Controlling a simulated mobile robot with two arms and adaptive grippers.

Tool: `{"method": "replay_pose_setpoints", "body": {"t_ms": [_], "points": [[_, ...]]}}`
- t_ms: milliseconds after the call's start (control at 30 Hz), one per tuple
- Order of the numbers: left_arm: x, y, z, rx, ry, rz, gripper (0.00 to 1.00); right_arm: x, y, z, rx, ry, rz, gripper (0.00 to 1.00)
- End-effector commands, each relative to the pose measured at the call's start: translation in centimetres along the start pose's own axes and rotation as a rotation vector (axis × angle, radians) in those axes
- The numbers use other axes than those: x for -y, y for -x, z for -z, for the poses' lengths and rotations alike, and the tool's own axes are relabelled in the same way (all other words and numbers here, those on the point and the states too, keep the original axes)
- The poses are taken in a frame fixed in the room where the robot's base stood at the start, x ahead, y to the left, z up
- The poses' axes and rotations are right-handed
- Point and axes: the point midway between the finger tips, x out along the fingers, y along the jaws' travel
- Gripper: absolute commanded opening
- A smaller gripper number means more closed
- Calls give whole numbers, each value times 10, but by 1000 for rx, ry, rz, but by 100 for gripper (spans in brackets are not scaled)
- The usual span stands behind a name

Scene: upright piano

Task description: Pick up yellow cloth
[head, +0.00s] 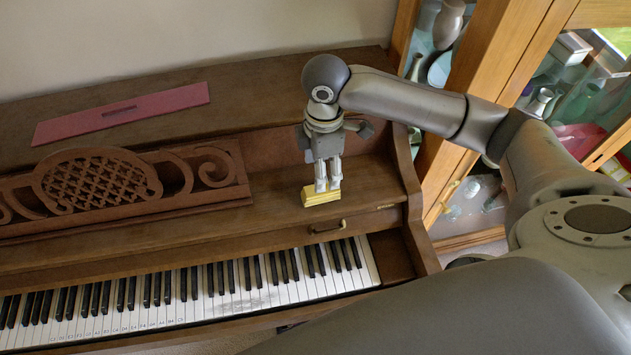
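The yellow cloth (321,196) is a small folded block on the brown wooden ledge of the piano, above the right end of the keys. My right arm comes in from the right, and its gripper (328,186) points straight down at the cloth. The fingertips are at the cloth's top and overlap it in the picture. The two fingers are close together, with a narrow gap between them. I cannot tell whether they grip the cloth. My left gripper is not in view.
The piano keyboard (190,297) runs along the front, with a dark smudge on some white keys. A carved music stand (100,180) is left of the gripper. A red flat board (120,112) lies on the piano top. A glass cabinet (510,60) stands close on the right.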

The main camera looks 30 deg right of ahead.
Motion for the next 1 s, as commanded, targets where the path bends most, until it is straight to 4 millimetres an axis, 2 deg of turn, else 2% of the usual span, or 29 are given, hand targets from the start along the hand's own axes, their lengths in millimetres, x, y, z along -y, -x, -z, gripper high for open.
{"method": "replay_pose_setpoints", "body": {"t_ms": [67,333,567,800,1000], "points": [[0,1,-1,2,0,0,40,0,-1,-4,11,4,6,59],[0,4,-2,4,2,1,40,0,-41,-4,11,5,9,59],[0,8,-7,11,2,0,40,-1,-59,-2,9,5,7,59],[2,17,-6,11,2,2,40,-4,-94,1,10,4,7,59],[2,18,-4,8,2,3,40,-5,-104,1,9,6,4,59]]}}
